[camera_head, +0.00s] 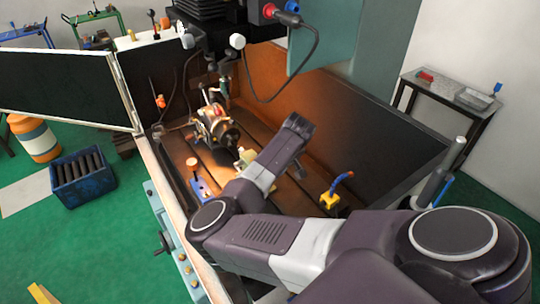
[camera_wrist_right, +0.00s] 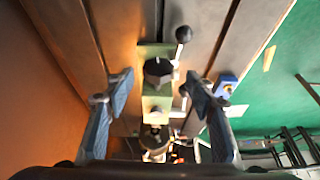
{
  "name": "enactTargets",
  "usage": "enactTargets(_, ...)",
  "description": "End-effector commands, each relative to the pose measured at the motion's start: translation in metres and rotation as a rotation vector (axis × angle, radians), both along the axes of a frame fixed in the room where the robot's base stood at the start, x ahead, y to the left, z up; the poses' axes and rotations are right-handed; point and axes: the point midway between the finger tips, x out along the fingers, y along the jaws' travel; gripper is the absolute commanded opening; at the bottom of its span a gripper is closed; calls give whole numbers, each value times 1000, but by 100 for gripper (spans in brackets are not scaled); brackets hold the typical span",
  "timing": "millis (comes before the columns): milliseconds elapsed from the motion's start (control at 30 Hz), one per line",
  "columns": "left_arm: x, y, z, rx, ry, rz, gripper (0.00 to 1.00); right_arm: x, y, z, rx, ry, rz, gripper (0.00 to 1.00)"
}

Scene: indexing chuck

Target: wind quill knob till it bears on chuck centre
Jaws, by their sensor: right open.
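The chuck unit (camera_head: 211,121), a metal body with a dark round face, stands on the machine bed in the head view. A pale green tailstock (camera_head: 246,157) shows beside it, partly hidden by my right arm. In the right wrist view the tailstock (camera_wrist_right: 153,103) carries a dark round knob (camera_wrist_right: 157,70), which I take for the quill knob. My right gripper (camera_wrist_right: 160,88) is open, one finger on each side of the tailstock, apart from the knob in the picture. Whether the quill touches the chuck centre cannot be seen. My left gripper is not in view.
A lever with a black ball (camera_wrist_right: 183,34) stands beside the knob. A blue block (camera_wrist_right: 225,86) sits to the right of it. A yellow block with a blue hose (camera_head: 331,198) sits on the bed. The enclosure wall (camera_head: 350,110) rises behind.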

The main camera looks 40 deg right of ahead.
Motion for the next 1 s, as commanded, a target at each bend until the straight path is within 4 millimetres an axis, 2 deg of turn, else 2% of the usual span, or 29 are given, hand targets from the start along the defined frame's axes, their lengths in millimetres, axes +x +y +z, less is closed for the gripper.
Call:
enactTargets(133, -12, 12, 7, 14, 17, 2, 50, 7, 0, -17, 2, 2, 1, 50)
enactTargets(267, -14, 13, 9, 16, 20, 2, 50, 11, -1, -27, 1, 2, 0, 50)
enactTargets(533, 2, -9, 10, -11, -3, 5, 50, 13, -1, -33, 0, 1, -1, 50)
enactTargets(633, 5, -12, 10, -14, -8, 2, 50, 13, -1, -33, 0, 1, -1, 50)
enactTargets(1000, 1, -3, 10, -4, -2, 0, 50, 13, -1, -33, 0, 0, -1, 11)
